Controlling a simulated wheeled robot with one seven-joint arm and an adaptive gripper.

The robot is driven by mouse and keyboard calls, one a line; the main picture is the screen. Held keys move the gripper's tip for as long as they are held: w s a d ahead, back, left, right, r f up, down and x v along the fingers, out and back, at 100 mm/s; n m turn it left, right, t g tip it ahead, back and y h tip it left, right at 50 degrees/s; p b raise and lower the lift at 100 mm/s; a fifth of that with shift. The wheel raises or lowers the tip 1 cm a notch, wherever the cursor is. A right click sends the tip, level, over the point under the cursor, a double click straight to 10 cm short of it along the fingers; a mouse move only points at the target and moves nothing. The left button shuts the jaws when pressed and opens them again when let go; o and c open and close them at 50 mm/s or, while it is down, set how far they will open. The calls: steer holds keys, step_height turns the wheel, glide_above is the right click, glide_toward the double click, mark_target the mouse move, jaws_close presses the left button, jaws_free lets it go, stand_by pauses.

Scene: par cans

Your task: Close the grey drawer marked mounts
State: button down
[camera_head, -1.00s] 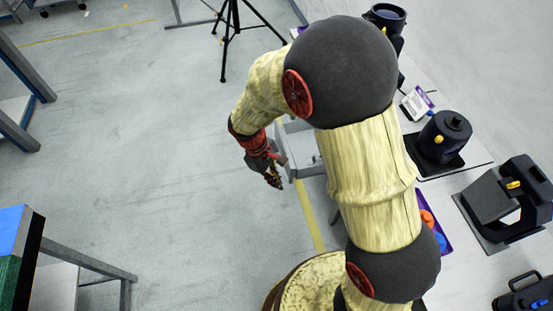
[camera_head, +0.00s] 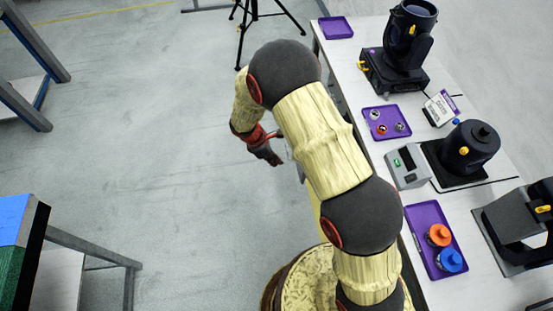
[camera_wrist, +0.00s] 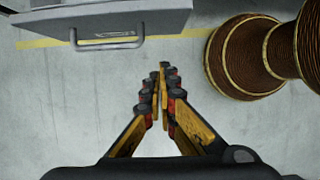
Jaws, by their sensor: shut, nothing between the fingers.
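The grey drawer (camera_wrist: 98,24) shows at the upper left of the wrist view, with its front face and bar handle (camera_wrist: 112,42). A small pale label sits behind the handle, but I cannot read it. My gripper (camera_wrist: 163,72) is shut and empty, below and to the right of the handle, apart from it. In the head view my gripper (camera_head: 273,159) is beside the bench's left edge, over the floor. There my arm hides nearly all of the drawer, so I cannot tell how far it stands out.
The white bench (camera_head: 378,150) runs down the right side. It carries purple trays (camera_head: 428,225), a grey box with a green display (camera_head: 407,166) and black stage lights (camera_head: 468,150). A tripod (camera_head: 245,30) stands at the back.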

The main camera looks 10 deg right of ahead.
steer(key=d+f+b, duration=0.2)
steer(key=d+f, duration=0.4)
steer(key=shift+d, duration=0.25)
steer(key=shift+d, duration=0.1)
steer(key=d+p, duration=0.2)
steer(key=d, duration=2.6)
steer(key=shift+a, duration=0.1)
steer(key=a, duration=0.4)
steer(key=shift+a+r+p, duration=0.25)
steer(key=shift+r+p, duration=0.1)
steer(key=shift+r, duration=0.05)
steer(key=p+v, duration=0.2)
steer(key=v, duration=0.7)
